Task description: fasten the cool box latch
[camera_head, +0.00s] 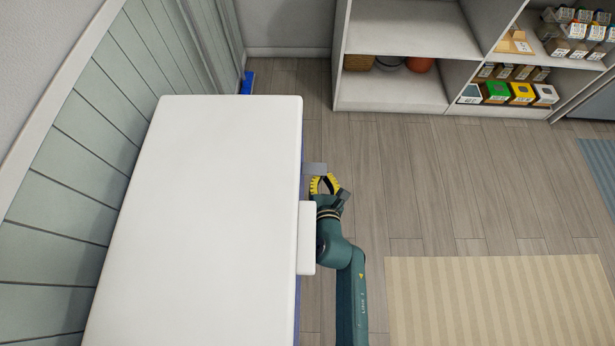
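The cool box has a large white lid (200,210) that fills the left middle of the view and looks shut. A thin strip of its blue body (298,312) shows along the right side. A white tab (307,238) sticks out from the lid's right edge and looks like the latch; its lower part is hidden, so I cannot tell how it sits. My gripper (318,180), with yellow and dark grey parts, is beside the box's right side, just beyond the tab. A flat grey piece (314,169) shows at the gripper. The fingertips are not clear.
A pale panelled wall (70,190) runs along the box's left side. White shelves (395,90) with baskets and small boxes stand at the back right. A striped beige rug (490,300) lies at the lower right. The wooden floor (430,190) between is clear.

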